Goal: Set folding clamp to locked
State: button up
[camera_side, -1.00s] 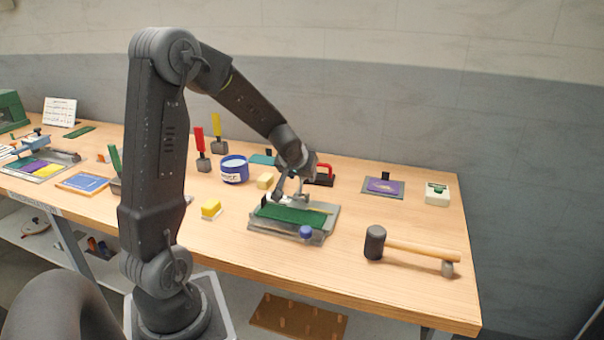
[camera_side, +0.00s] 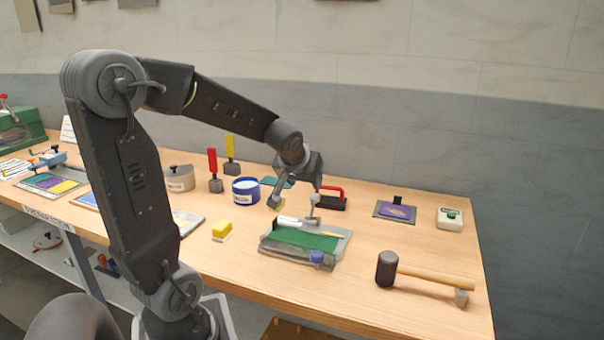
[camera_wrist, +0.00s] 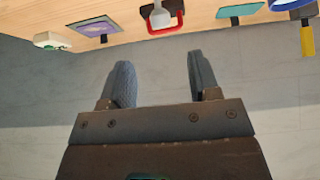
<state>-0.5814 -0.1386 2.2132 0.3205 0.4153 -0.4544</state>
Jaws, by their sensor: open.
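My gripper (camera_side: 294,204) is open and empty, just above the back edge of a grey metal fixture (camera_side: 332,252) with a green sheet (camera_side: 312,240) and a blue knob (camera_side: 317,257). In the wrist view my open gripper (camera_wrist: 160,66) has bare wall and bench edge ahead of it. A red handle (camera_side: 333,189) on a dark base stands behind the fixture. The red handle (camera_wrist: 179,22) also shows in the wrist view, past the fingertips, with a grey piece in front of it. I cannot tell for sure which part is the folding clamp, or its state.
A mallet (camera_side: 425,278) lies to the right of the fixture. A purple pad (camera_side: 396,210) and a white box (camera_side: 449,219) are at the back right. Bare wood lies between them.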

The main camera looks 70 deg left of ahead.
aim_at(313, 208)
jog(key=shift+v, duration=1.55)
jog(key=shift+a, duration=0.1)
jog(key=shift+c, duration=0.8)
jog(key=w+a+g+h, duration=0.1)
jog(key=g, duration=0.1)
jog(key=w+a+f+g+h, duration=0.1)
jog(key=a+g+h, duration=0.1)
jog(key=shift+w+f, duration=0.25)
jog(key=shift+w, duration=0.05)
jog(key=c, duration=0.6)
jog(key=shift+w+a+f+g+h, duration=0.15)
jog(key=shift+g+h, duration=0.1)
jog(key=shift+h, duration=0.2)
jog(key=shift+w+d+g+h, duration=0.15)
jog(key=shift+g+h, duration=0.1)
jog(key=shift+h, duration=0.2)
grip_shut()
jog(key=f, duration=1)
jog(key=shift+w+a, duration=0.25)
jog(key=shift+a, duration=0.05)
